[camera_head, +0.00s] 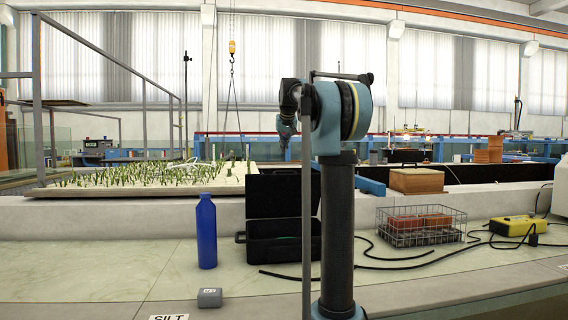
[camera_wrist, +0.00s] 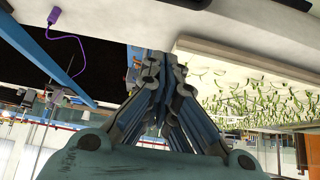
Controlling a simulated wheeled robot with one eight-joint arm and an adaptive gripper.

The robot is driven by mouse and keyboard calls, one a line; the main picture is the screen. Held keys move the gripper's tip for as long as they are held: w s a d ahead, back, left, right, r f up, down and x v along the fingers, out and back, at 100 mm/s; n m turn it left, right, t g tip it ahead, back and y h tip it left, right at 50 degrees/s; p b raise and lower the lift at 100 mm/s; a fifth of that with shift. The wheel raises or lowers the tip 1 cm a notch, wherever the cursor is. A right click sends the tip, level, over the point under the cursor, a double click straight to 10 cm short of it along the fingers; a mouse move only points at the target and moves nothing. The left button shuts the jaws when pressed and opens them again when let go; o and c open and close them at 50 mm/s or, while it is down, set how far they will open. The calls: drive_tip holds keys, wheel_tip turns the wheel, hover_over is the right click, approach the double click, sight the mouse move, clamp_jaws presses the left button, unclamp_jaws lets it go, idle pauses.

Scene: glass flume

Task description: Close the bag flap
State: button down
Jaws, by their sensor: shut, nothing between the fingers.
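A black bag or case (camera_head: 268,248) stands on the pale counter, left of my arm's column. Its flap (camera_head: 278,196) is open and stands upright at the back. Something greenish shows inside, too small to make out. My column and a thin grey pole hide its right part. My gripper (camera_head: 284,152) is shut and empty, raised in the air above and behind the flap, apart from it. In the wrist view, the fingers of my gripper (camera_wrist: 162,62) come together at their tips with nothing between them. The bag does not clearly show in the wrist view.
A wire basket (camera_head: 421,228) with orange-red blocks, black cables and a yellow box (camera_head: 512,226) lie right. A planted tray (camera_head: 130,190) is behind.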

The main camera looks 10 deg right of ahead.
drive_tip(key=x, duration=1)
drive_tip(key=s, duration=0.2)
drive_tip(key=s+f, duration=0.1)
drive_tip(key=s, duration=0.1)
drive_tip(key=shift+d, duration=0.3)
drive_tip(key=shift+s, duration=0.1)
